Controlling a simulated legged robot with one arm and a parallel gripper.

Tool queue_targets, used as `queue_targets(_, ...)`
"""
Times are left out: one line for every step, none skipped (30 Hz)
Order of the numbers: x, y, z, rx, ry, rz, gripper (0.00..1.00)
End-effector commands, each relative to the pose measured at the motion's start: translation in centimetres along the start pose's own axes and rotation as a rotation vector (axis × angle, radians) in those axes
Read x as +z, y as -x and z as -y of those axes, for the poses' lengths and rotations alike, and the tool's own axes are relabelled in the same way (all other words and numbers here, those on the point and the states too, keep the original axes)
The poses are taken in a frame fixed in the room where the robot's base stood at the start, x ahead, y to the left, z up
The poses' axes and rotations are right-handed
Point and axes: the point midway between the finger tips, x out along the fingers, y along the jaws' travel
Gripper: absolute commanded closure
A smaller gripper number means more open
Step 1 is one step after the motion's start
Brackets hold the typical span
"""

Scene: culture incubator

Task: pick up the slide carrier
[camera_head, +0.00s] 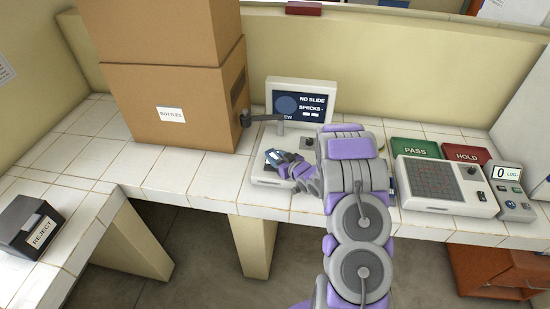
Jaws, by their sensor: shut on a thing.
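My gripper (276,160) is over the front of the white viewer device (263,180) on the tiled counter. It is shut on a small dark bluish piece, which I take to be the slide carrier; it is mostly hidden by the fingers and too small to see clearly. I cannot tell whether the piece still touches the device. The device's screen (312,104) reads "NO SLIDE" and "SPECKS".
Tall cardboard boxes (185,135), one labelled "BOTTLES", stand left of the device. Green PASS (414,148) and red HOLD (466,153) pads, a gridded panel (442,184) and a LOG counter (510,190) are right. A dark REJECT box (32,227) sits far left.

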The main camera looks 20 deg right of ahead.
Motion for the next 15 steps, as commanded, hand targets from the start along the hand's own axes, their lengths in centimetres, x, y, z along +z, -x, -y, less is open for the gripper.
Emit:
queue_targets(0.1, 0.0, 0.1, 0.000, -0.001, 0.004, 0.88)
queue_targets(0.1, 0.0, 0.2, 0.000, -0.001, 0.004, 0.88)
queue_targets(0.2, 0.0, 0.2, -0.001, 0.000, 0.004, 0.88)
queue_targets(0.2, 0.0, 0.2, -0.001, 0.000, 0.005, 0.88)
queue_targets(0.2, 0.0, 0.2, -0.001, 0.000, 0.005, 0.88)
queue_targets(0.1, 0.0, 0.2, -0.001, 0.000, 0.004, 0.88)
queue_targets(0.1, 0.0, 0.2, -0.001, -0.001, 0.005, 0.88)
queue_targets(0.0, 0.0, 0.1, -0.001, -0.001, 0.004, 0.88)
queue_targets(-0.1, 0.1, 0.1, -0.001, -0.001, 0.004, 0.88)
queue_targets(-0.2, 0.1, 0.1, -0.001, -0.001, 0.004, 0.88)
queue_targets(-0.4, 0.2, 0.0, -0.001, -0.001, 0.003, 0.88)
queue_targets(-0.7, 0.3, 0.0, -0.001, -0.001, 0.003, 0.88)
queue_targets(-1.0, 0.4, 0.0, -0.001, -0.001, 0.003, 0.88)
queue_targets(-1.3, 0.5, 0.0, -0.001, -0.001, 0.003, 0.88)
queue_targets(-1.8, 0.7, 0.0, -0.001, -0.002, 0.002, 0.88)
